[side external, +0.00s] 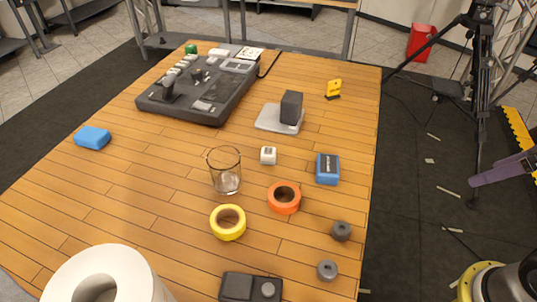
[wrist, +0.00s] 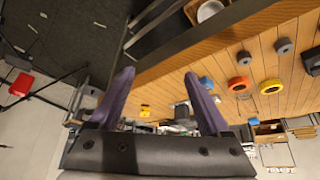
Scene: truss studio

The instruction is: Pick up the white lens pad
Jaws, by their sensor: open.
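A small white block (side external: 268,156) with a dark mark on top sits mid-table, right of the clear glass; it may be the white lens pad, but I cannot tell for sure. Other pale flat items (side external: 250,53) lie at the table's far end. I cannot make out the white block in the wrist view. My gripper (wrist: 159,73) has two purple fingers spread wide with nothing between them. In the side view a purple finger (side external: 505,168) shows at the right edge, beyond the table and well apart from the white block.
Around the block stand a glass (side external: 225,172), a blue box (side external: 327,169), an orange tape roll (side external: 284,198), a yellow tape roll (side external: 228,222) and a scale (side external: 270,119) bearing a dark block. A large white roll (side external: 108,278) stands at the front. The left-middle wooden tabletop (side external: 130,190) is clear.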

